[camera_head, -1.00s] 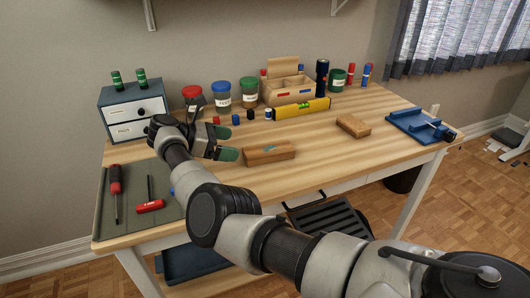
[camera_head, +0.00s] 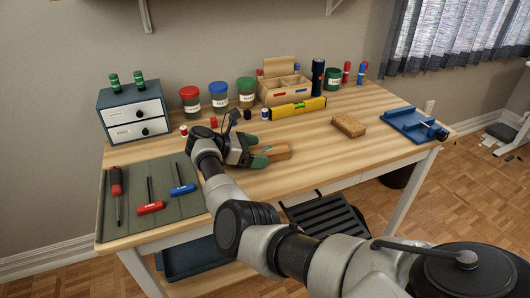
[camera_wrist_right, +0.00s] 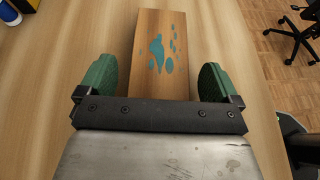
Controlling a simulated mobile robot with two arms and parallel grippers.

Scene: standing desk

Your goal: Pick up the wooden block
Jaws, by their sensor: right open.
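The wooden block (camera_head: 276,152) lies on the desk, partly hidden by my right gripper (camera_head: 262,151) in the head view. In the right wrist view the block (camera_wrist_right: 160,55) is a long brown piece with blue-green paint spots on its top. The green fingers of my right gripper (camera_wrist_right: 160,80) stand open, one on each side of the block's near part, with a gap on both sides. My left gripper is not in view.
A brown sponge-like block (camera_head: 349,125) lies to the right. A yellow level (camera_head: 297,108) and a wooden organizer (camera_head: 278,92) stand behind. A green mat (camera_head: 130,210) with screwdriver and hex keys lies at the left; a blue vise (camera_head: 410,121) is at the right edge.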

